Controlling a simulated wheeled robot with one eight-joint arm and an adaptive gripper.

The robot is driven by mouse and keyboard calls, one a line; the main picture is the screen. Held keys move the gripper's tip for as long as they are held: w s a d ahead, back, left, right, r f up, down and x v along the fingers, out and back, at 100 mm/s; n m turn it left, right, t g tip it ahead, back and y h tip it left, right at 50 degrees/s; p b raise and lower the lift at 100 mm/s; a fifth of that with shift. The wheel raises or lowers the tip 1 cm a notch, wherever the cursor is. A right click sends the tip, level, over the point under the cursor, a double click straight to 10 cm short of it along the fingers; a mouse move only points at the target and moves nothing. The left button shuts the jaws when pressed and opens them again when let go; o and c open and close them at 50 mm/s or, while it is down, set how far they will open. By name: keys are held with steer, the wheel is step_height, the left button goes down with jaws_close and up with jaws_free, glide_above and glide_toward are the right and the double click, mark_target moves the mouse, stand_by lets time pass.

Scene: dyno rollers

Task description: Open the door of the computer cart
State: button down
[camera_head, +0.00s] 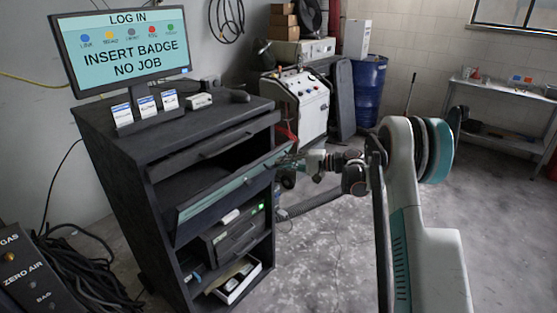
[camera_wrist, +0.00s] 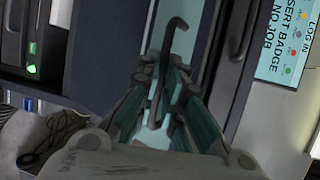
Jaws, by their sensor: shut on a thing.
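The computer cart (camera_head: 130,180) is a dark cabinet with a monitor on top. Its door (camera_head: 225,192) is a teal-faced flap with dark edges, tilted outward across the middle of the cart. A dark opening shows above and behind it. My gripper (camera_head: 292,160) reaches in from the right to the flap's right part. In the wrist view, my gripper (camera_wrist: 165,90) has its fingers closed around a dark, hooked bar handle (camera_wrist: 178,35), with the pale teal door panel (camera_wrist: 195,55) behind it. The fingers hide part of the handle.
A drawer front with a dark handle (camera_head: 215,148) sits above the opening. A unit with a green light (camera_head: 235,235) and a white tray (camera_head: 235,280) fill lower shelves. A hose (camera_head: 315,207) runs right from the cart. The floor in front is largely clear.

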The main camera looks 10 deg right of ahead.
steer(key=s+d+f+n+t+y+b, duration=0.1)
steer(key=s+d+f+b, duration=0.1)
steer(key=f, duration=0.6)
steer(key=s+d+f+t+y+b, duration=0.1)
steer(key=s+d+f+y+b, duration=0.1)
steer(key=s+f, duration=0.4)
steer(key=shift+d+f+n+y+b, duration=0.35)
steer(key=shift+d+f, duration=0.55)
steer(key=shift+f, duration=0.45)
steer(key=c, duration=1.7)
jaws_free()
steer(key=shift+w+a+f, duration=0.15)
steer(key=v, duration=1.2)
